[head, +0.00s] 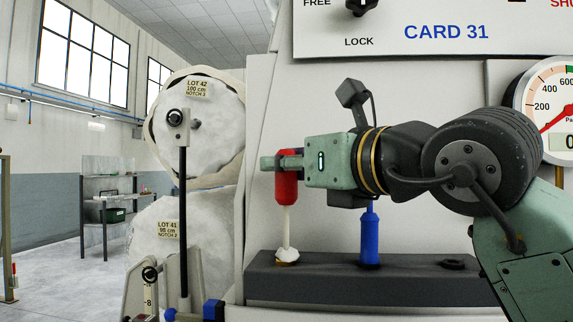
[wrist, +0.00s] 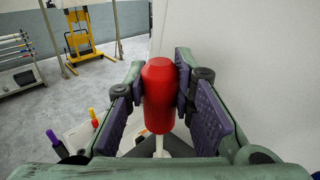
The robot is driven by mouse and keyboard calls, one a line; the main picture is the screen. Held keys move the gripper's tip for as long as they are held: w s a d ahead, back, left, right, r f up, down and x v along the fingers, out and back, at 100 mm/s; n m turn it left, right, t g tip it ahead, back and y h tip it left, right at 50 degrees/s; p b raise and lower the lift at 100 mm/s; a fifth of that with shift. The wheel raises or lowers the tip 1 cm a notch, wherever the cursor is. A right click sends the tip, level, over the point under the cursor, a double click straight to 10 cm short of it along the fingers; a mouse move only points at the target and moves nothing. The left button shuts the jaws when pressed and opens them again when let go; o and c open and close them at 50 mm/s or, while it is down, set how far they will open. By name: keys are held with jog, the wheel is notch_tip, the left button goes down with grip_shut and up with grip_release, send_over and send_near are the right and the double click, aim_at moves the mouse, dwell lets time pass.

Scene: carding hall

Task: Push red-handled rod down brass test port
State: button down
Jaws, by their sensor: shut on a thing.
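The red-handled rod (head: 286,188) stands upright in the head view, with a pale shaft and a lumpy white lower end. My gripper (head: 284,163) comes from the right and is shut around the upper part of its red handle. In the wrist view the red handle (wrist: 158,95) sits between the two purple finger pads. The rod's white end is at a brass-coloured ring (head: 287,263) on top of a dark ledge (head: 340,286). I cannot tell whether the end is inside the ring or just resting on it.
A blue-handled rod (head: 370,236) stands on the ledge right of the red one, below my gripper. An empty dark hole (head: 453,263) lies farther right. The pale machine panel (head: 430,70) is close behind. A pressure gauge (head: 552,105) is at the right edge.

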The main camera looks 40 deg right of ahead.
aim_at(293, 202)
jog(key=shift+f+b, duration=2.25)
jog(key=shift+f, duration=0.3)
jog(key=c, duration=1.3)
grip_release()
jog(key=shift+r, duration=0.1)
jog(key=shift+s, duration=0.1)
jog(key=s, duration=0.7)
jog(key=shift+s+a, duration=0.2)
jog(key=shift+a, duration=0.15)
